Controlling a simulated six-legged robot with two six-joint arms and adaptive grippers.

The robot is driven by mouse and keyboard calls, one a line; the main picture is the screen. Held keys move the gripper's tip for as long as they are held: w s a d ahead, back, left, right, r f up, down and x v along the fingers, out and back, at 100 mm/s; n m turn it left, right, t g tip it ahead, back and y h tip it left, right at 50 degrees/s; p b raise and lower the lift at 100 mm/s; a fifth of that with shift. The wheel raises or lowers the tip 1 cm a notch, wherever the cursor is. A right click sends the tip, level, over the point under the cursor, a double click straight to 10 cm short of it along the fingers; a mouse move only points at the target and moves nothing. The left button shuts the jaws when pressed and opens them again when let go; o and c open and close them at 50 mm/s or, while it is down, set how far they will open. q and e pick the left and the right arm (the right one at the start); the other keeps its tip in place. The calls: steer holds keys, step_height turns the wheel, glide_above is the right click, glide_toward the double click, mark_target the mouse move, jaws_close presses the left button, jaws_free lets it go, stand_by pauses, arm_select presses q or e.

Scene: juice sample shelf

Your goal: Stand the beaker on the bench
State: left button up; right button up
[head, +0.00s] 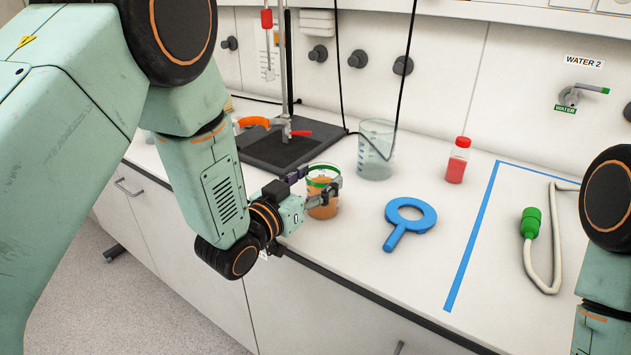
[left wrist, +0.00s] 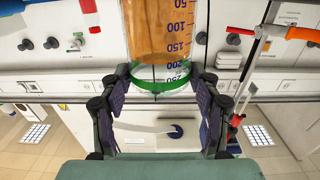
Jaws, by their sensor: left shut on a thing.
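The beaker (head: 322,205) is clear, with orange liquid inside, a green band near its rim and blue graduation marks. It looks upright near the front edge of the bench (head: 355,245); I cannot tell whether its base touches the surface. My left gripper (head: 318,186) is shut on it, with fingers on either side near the rim. In the left wrist view the beaker (left wrist: 160,35) appears upside down, and the left gripper (left wrist: 158,90) has a finger on each side of the green band. My right arm is at the right edge; its gripper is out of view.
A blue magnifier-shaped ring (head: 410,216) lies right of the beaker. Behind stand an empty glass beaker (head: 376,150), a red-filled bottle (head: 457,160) and a dark stand base (head: 275,148). Blue tape (head: 473,235) and a green-ended hose (head: 531,222) lie farther right.

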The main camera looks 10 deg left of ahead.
arm_select(q)
steer(key=shift+d, duration=0.2)
steer(key=o, duration=1.1)
steer(key=shift+c, duration=0.2)
steer(key=o, duration=0.3)
steer(key=shift+a, duration=0.2)
steer(key=shift+o, duration=0.2)
steer(key=shift+d, duration=0.1)
steer(key=shift+r, duration=0.15)
steer(key=v, duration=1.2)
